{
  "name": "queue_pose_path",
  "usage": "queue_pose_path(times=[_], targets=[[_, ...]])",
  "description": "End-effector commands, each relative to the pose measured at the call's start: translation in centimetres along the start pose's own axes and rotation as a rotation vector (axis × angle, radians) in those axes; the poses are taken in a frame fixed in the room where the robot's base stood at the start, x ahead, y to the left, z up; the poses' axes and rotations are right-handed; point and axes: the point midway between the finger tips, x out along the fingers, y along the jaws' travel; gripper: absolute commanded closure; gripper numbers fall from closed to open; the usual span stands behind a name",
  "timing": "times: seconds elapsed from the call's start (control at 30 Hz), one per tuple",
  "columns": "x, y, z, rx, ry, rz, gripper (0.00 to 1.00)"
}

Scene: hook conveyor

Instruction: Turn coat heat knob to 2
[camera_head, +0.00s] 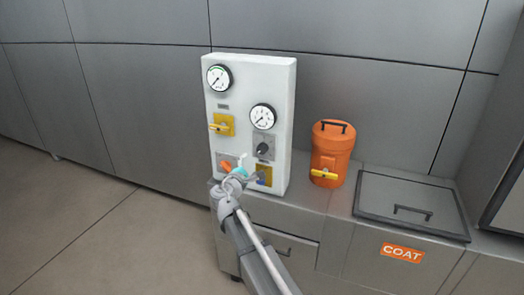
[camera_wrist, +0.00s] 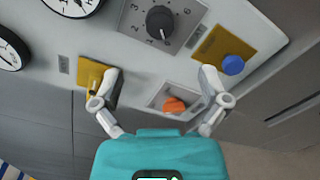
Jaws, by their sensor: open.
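The black round knob (camera_wrist: 160,22) sits on a grey plate with a number scale in the upper middle of the wrist view. A light mark shows near its lower edge in that picture; the exact number it points to is hard to read. In the head view the knob (camera_head: 263,149) is on the right half of the white panel (camera_head: 280,100), below the right gauge. My gripper (camera_wrist: 160,74) is open and empty, its fingers wide apart in front of the panel. The knob lies beyond the fingertips, not between them. In the head view my gripper (camera_head: 249,168) is below and left of the knob.
A yellow lever plate (camera_wrist: 91,82), an orange knob (camera_wrist: 174,105) and a blue knob (camera_wrist: 233,65) lie close around the fingers. Gauges (camera_head: 219,78) sit higher on the panel. An orange canister (camera_head: 332,153) and a lidded bin (camera_head: 408,203) stand to the right.

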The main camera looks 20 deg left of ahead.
Motion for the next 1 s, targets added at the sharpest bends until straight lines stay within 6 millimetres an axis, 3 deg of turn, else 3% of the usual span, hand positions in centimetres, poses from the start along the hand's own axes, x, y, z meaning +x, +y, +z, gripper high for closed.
queue_pose_path(times=[0.6,0.8,1.0], targets=[[9.3,0.1,-0.1,0.0,-0.001,-0.001,0.05],[11.0,0.0,0.0,0.0,-0.002,-0.001,0.05],[11.5,0.0,0.0,0.0,-0.001,0.0,0.05]])
